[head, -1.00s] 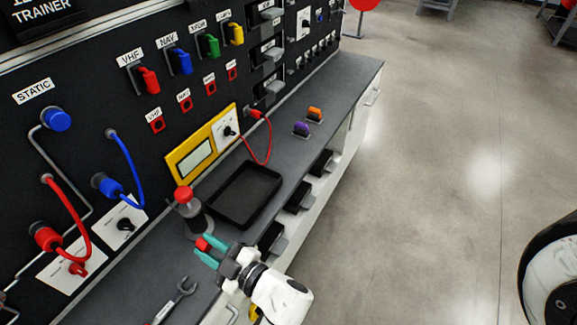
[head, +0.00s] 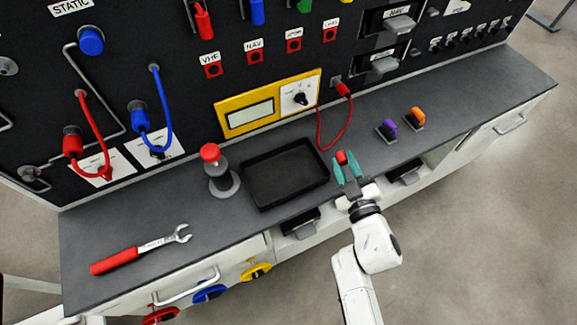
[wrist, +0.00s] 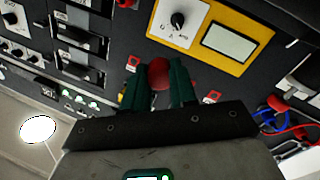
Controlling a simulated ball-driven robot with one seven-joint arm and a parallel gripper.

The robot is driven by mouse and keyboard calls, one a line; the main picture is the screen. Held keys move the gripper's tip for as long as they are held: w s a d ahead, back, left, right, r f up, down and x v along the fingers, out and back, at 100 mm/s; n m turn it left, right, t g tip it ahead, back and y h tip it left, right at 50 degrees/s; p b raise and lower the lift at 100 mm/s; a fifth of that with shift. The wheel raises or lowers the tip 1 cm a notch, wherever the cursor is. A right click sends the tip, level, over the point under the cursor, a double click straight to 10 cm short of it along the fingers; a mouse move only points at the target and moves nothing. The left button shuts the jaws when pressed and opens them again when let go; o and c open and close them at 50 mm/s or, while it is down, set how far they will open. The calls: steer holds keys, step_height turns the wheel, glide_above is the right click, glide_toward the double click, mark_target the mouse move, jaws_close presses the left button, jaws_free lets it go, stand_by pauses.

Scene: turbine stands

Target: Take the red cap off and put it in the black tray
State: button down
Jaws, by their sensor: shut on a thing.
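My gripper (head: 347,166) has teal fingers shut on a small red cap (head: 341,157). In the head view the gripper and cap are just right of the black tray (head: 249,190); their exact height is hard to tell. The tray lies on the grey bench top and looks empty. In the wrist view the red cap (wrist: 160,75) shows between the two dark green fingers (wrist: 158,88). A grey stand (head: 221,178) with a red top (head: 210,152) is upright left of the tray.
A red-handled wrench (head: 135,256) lies on the bench at left. Purple (head: 388,128) and orange (head: 415,117) items stand on the bench at right. A red cable (head: 335,132) loops down from the panel behind the tray. The bench's front edge is near my gripper.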

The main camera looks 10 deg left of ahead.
steer(key=w+a+r+n+g+y, duration=0.2)
steer(key=w+a+y, duration=0.1)
steer(key=a, duration=1)
steer(key=f+b, duration=0.6)
steer(key=shift+s+d, duration=0.1)
steer(key=shift+s, duration=0.15)
steer(key=shift+r, duration=0.1)
steer(key=c, duration=0.8)
jaws_free()
steer(key=p+v, duration=0.1)
steer(key=v, duration=1)
steer(key=shift+w+d, duration=0.1)
